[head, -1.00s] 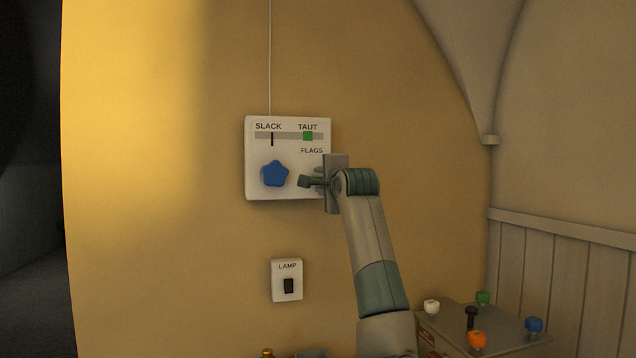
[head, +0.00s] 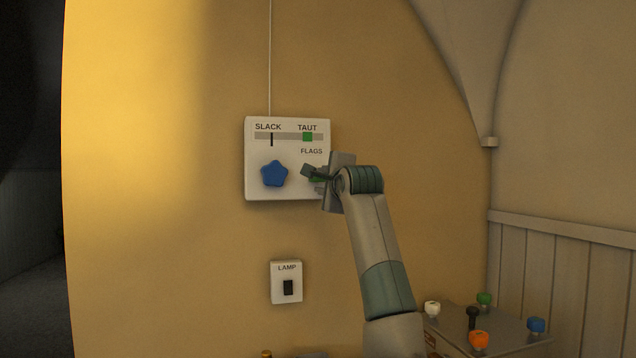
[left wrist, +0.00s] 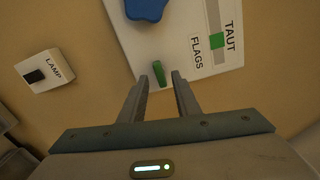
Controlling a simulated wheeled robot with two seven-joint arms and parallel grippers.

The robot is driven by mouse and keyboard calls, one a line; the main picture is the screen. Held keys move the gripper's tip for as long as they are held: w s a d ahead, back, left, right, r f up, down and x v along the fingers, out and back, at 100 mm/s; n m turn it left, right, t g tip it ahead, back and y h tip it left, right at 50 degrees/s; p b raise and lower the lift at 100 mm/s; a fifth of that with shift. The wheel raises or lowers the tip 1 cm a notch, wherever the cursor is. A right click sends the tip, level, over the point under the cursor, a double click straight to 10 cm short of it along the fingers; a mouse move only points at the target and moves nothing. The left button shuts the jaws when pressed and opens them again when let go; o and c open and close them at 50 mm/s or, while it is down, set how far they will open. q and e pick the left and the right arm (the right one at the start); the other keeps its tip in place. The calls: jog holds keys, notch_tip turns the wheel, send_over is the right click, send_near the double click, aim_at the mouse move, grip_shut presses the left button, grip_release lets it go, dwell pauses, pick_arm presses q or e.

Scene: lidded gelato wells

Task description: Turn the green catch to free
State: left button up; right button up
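The green catch (left wrist: 159,74) is a small bar on the white wall panel (head: 254,193), below the word FLAGS. In the left wrist view it lies between the fingertips of my left gripper (left wrist: 160,78), with a gap visible on each side. In the head view the left gripper (head: 312,176) is at the panel's right side, tilted, and hides most of the green catch (head: 317,180). The left gripper is open. My right gripper is in neither view.
A blue star knob (head: 274,173) sits left of the catch. Above is a SLACK–TAUT scale with a black pointer (head: 271,139) at SLACK and a green mark (head: 308,137) at TAUT. A LAMP switch (head: 288,287) is below. Coloured knobs top a cabinet (head: 510,334) at lower right.

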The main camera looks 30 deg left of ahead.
aim_at(317, 179)
pick_arm(q)
jog(key=shift+w+a, duration=0.1)
jog(key=shift+w+a+p, duration=0.35)
jog(key=shift+a+p, duration=0.1)
jog(key=shift+w+a, duration=0.4)
jog(key=shift+a, duration=0.05)
jog(key=shift+c, duration=0.6)
